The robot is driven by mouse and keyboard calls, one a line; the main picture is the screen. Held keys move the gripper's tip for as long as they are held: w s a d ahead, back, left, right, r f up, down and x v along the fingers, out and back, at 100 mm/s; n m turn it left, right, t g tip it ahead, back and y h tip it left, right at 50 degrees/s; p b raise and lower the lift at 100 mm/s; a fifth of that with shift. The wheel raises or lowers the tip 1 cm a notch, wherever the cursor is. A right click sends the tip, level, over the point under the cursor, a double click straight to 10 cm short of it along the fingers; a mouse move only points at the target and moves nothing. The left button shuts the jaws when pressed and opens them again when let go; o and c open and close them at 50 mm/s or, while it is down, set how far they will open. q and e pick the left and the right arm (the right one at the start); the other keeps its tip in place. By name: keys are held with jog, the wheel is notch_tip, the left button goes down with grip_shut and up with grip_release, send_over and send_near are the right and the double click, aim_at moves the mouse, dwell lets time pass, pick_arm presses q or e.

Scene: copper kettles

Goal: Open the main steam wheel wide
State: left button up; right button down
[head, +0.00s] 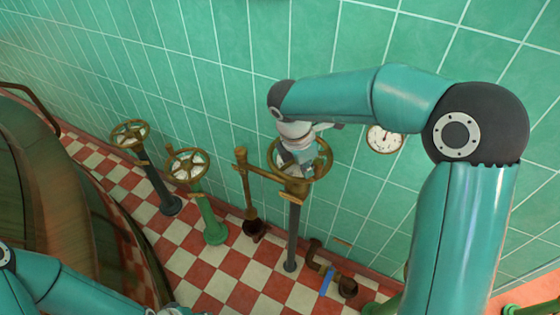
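A brass handwheel (326,160) tops a tall dark grey post (293,235) near the tiled wall. A brass pipe runs from its head to the left. My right arm reaches over from the right, and my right gripper (296,157) points down at the middle of this wheel, overlapping its hub and spokes. The wrist and rim hide the fingertips, so I cannot tell whether they grip or touch it. Two more brass handwheels stand to the left, one on a green post (208,215), one on a dark post (158,180). My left gripper (176,311) is mostly cut off at the bottom edge.
A round pressure gauge (384,139) is on the green tiled wall, right of the wheel. A large dark copper-brown vessel (50,190) fills the left side. Low pipework with a blue lever (326,284) sits by the post's foot. Red and white checked floor lies between.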

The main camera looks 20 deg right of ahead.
dwell(0.5)
jog(key=shift+s+a, duration=0.1)
jog(key=shift+a, duration=0.3)
jog(key=a+r, duration=0.6)
jog(key=r, duration=0.4)
jog(key=s+a+f+m+y, duration=0.2)
jog(key=f, duration=0.6)
jog(key=s+a+f+m+g+y, duration=0.1)
jog(key=f+m, duration=0.2)
jog(key=f, duration=0.5)
jog(key=s+a+f+m+y, duration=0.2)
jog(key=f, duration=0.6)
jog(key=s+f+m+t+y, duration=0.1)
jog(key=s+f+m, duration=1.1)
jog(key=f+m, duration=0.1)
jog(key=shift+d+f+y, duration=0.15)
jog(key=shift+d+y, duration=0.1)
jog(key=shift+y, duration=0.15)
